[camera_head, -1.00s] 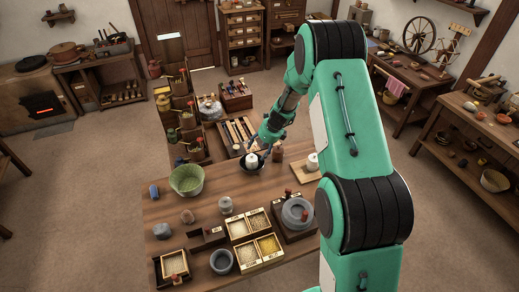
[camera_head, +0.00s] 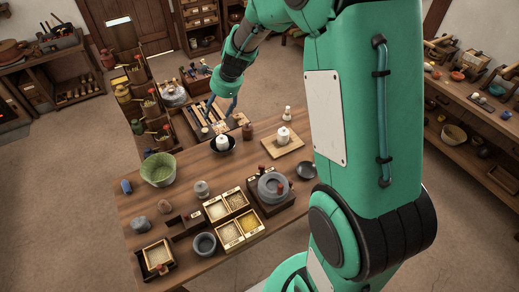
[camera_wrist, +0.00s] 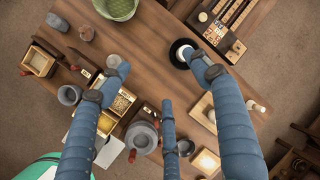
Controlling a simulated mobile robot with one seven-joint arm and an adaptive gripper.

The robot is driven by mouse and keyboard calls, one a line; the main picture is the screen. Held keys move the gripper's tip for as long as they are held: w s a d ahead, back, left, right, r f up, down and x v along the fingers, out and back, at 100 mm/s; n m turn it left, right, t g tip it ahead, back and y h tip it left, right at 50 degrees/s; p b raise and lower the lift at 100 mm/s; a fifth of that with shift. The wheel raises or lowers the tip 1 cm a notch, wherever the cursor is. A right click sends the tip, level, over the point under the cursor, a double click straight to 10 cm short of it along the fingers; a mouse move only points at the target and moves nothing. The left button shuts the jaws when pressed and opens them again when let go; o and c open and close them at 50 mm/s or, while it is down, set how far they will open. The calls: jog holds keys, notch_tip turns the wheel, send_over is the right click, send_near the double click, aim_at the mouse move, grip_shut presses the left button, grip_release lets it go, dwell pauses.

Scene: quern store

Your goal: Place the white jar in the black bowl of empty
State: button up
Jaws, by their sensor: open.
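A white jar (camera_head: 222,142) stands upright in a small black bowl (camera_head: 231,151) near the far edge of the table. In the wrist view the jar (camera_wrist: 187,53) and bowl (camera_wrist: 174,58) lie at upper right, partly covered by a finger. My gripper (camera_head: 223,115) is open and empty above and beyond the bowl, apart from the jar. Its blue fingers (camera_wrist: 165,88) are spread wide in the wrist view. Another white jar (camera_head: 283,134) stands on a wooden board (camera_head: 295,144) to the right. A dark dish (camera_head: 307,170) lies on the table beside my arm.
A green bowl (camera_head: 158,169) stands at the table's left. A tool tray (camera_head: 206,120) sits beyond the table's far edge.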

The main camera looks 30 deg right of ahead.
jog(key=s+a+r+n, duration=0.2)
jog(key=s+r+n, duration=0.3)
jog(key=s+r, duration=0.35)
jog(key=s+a+r+n, duration=0.3)
jog(key=s+r+n, duration=0.1)
jog(key=s+r, duration=0.4)
jog(key=s+r+n+t+h, duration=0.1)
jog(key=s+n, duration=0.9)
jog(key=s, duration=1.3)
jog(key=shift+s+d+r+n+h, duration=0.2)
jog(key=shift+r+n+h, duration=0.2)
jog(key=shift+r+h, duration=0.35)
notch_tip(320, 180, down, 5)
jog(key=b, duration=0.5)
